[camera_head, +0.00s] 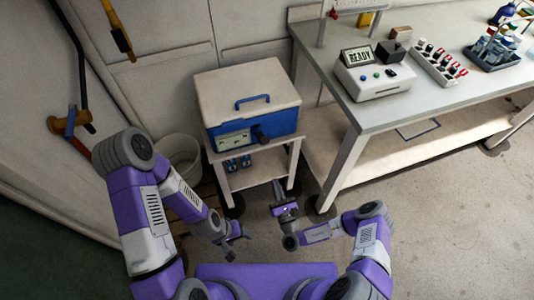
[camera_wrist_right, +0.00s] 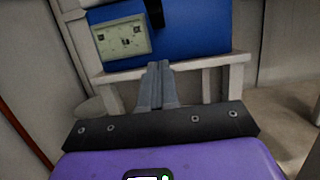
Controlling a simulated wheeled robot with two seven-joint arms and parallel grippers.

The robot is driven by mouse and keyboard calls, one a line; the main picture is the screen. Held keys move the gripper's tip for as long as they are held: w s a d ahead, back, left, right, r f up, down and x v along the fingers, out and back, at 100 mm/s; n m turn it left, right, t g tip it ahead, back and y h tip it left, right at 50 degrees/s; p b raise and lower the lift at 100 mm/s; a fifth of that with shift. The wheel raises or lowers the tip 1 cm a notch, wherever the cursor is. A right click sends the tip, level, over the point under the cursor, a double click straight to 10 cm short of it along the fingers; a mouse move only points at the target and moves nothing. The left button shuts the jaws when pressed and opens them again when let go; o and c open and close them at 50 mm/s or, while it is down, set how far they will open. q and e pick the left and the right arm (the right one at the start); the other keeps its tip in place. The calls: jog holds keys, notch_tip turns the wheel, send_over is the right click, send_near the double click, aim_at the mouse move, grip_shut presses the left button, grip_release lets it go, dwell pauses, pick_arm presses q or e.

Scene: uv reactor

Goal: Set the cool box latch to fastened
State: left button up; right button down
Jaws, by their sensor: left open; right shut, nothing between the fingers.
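The cool box (camera_head: 275,123) has a blue body, a pale lid with a blue handle, and a pale panel on its front. It stands on a small white stand. The lid looks closed. Its black latch (camera_head: 260,134) is on the front, right of the panel; it also shows at the top of the right wrist view (camera_wrist_right: 155,13). I cannot tell whether it is fastened. My right gripper (camera_head: 278,190) is shut and empty, in front of the stand and below the latch, apart from it; its fingers show in the wrist view (camera_wrist_right: 157,68). My left gripper (camera_head: 235,248) is open and lower, near the floor.
The white stand (camera_head: 222,174) has dark blue items on its lower shelf. A pale bin (camera_head: 178,150) stands to its left. A workbench (camera_head: 440,88) with a READY device (camera_head: 374,80) and racks is on the right. The floor at lower right is clear.

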jog(key=shift+w, duration=0.1)
jog(key=r+b+x, duration=0.2)
jog(key=b+x, duration=0.1)
jog(key=x, duration=0.9)
jog(key=shift+r, duration=0.5)
